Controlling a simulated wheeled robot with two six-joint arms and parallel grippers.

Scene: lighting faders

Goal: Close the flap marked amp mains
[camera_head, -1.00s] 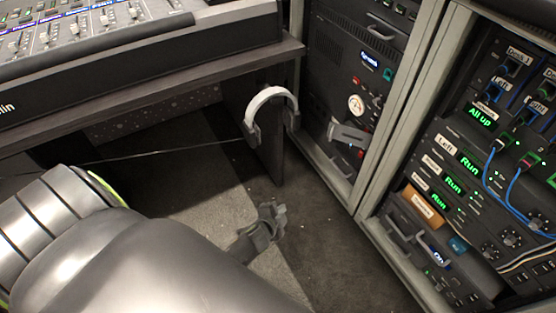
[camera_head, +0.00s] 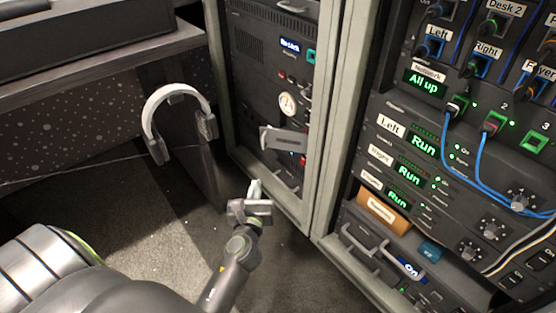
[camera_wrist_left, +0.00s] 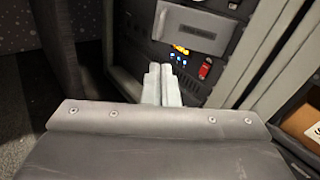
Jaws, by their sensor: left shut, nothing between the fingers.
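A grey flap (camera_head: 285,141) stands out from the lower front of the left rack in the head view, open and tilted. It also shows at the top of the left wrist view (camera_wrist_left: 193,30), with a dark label too small to read. A red switch (camera_wrist_left: 205,69) and small coloured lights (camera_wrist_left: 179,54) are uncovered below it. My left gripper (camera_head: 255,189) is shut and empty, below and left of the flap, apart from it. Its fingertips (camera_wrist_left: 161,76) point toward the rack in the wrist view. My right gripper is in neither current view.
Headphones (camera_head: 176,92) hang at the desk's end panel, left of the rack. A grey rack post (camera_head: 326,120) stands right of the flap. The right rack holds blue cables (camera_head: 447,150), lit displays and a drawer with handles (camera_head: 385,262). Carpet below is clear.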

